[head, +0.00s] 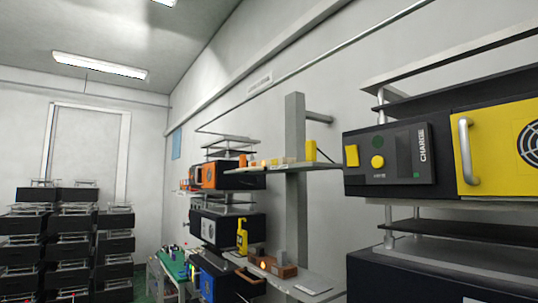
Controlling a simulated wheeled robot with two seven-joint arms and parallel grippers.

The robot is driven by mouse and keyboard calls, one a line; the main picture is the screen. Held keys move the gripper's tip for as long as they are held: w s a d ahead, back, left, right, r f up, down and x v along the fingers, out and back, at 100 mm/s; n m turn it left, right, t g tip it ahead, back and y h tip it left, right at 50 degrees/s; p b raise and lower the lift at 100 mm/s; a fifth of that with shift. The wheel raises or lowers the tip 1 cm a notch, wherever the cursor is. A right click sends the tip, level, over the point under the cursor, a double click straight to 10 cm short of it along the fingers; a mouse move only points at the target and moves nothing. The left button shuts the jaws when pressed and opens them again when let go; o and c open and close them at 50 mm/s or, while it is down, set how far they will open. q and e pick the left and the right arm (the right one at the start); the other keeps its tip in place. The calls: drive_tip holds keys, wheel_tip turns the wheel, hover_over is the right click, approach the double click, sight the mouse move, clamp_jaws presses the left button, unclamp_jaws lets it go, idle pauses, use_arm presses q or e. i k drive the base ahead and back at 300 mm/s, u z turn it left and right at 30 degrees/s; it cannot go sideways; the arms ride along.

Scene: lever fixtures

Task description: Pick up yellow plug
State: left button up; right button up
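Neither of my grippers is in view. Several yellow things could be the plug, and I cannot tell which one is. A yellow block (352,156) sits on the front of a black charger unit (405,160) at the right, left of a round yellow button (377,162). An upright yellow piece (310,151) stands on the upper wall shelf (300,166). A yellow bottle-like object (242,237) stands lower down, near the middle.
A grey post (295,190) rises behind the shelves. A yellow panel with a handle (467,151) adjoins the charger. A lower shelf (310,284) holds a brown box (272,266). Black stacked units (70,245) fill the far left. A green-topped bench (172,262) stands farther back.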

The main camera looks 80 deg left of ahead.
sight(311, 150)
drive_tip(key=u, duration=1.6)
